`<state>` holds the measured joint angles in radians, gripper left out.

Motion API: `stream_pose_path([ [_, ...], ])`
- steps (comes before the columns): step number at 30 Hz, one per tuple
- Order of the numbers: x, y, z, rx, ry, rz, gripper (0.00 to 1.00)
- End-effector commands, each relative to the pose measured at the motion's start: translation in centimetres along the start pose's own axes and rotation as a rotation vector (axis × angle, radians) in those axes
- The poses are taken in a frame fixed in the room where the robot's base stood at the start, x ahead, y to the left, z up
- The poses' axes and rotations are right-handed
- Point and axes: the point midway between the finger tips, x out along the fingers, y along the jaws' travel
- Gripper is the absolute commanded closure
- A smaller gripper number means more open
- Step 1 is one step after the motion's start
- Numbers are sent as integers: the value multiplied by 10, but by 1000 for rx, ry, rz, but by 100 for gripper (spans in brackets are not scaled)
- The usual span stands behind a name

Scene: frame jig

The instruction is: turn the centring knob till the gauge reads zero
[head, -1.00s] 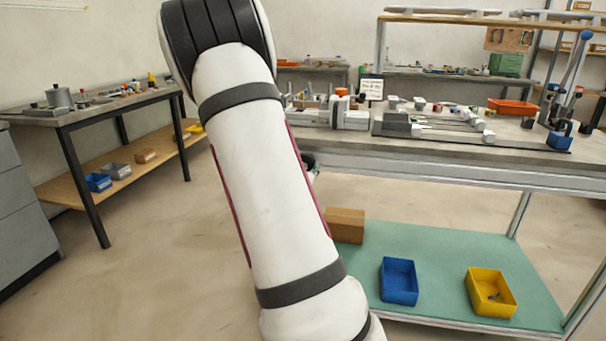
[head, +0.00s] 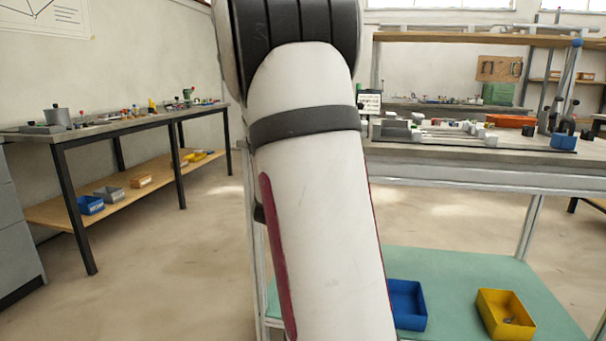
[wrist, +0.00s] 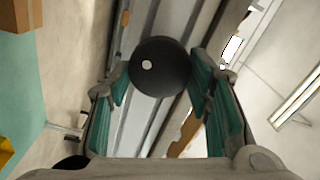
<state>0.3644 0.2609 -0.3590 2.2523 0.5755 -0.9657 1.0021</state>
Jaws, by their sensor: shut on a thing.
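A round black knob (wrist: 160,68) with a pale dot on its face shows in the wrist view, and I take it for the centring knob. My gripper (wrist: 157,82) has its two teal-padded fingers on either side of the knob and is shut on it. In the head view my own arm covers the gripper, the knob and part of the bench. I cannot make out the gauge or its reading in either view.
The workbench (head: 455,176) stands at the right, with blocks and rails on top. A blue bin (head: 408,306) and a yellow bin (head: 506,315) sit on its green lower shelf. Another bench (head: 100,134) stands at the left, with open floor between.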

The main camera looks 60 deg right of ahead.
Motion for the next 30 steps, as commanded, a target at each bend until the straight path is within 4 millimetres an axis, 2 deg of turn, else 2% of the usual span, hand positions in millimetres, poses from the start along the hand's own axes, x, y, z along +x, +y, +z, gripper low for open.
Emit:
stream_pose_path([
  [15, 0, 4, 0, 386, 1, 4, 82],
  [30, 0, 5, 1, 492, 0, 4, 82],
])
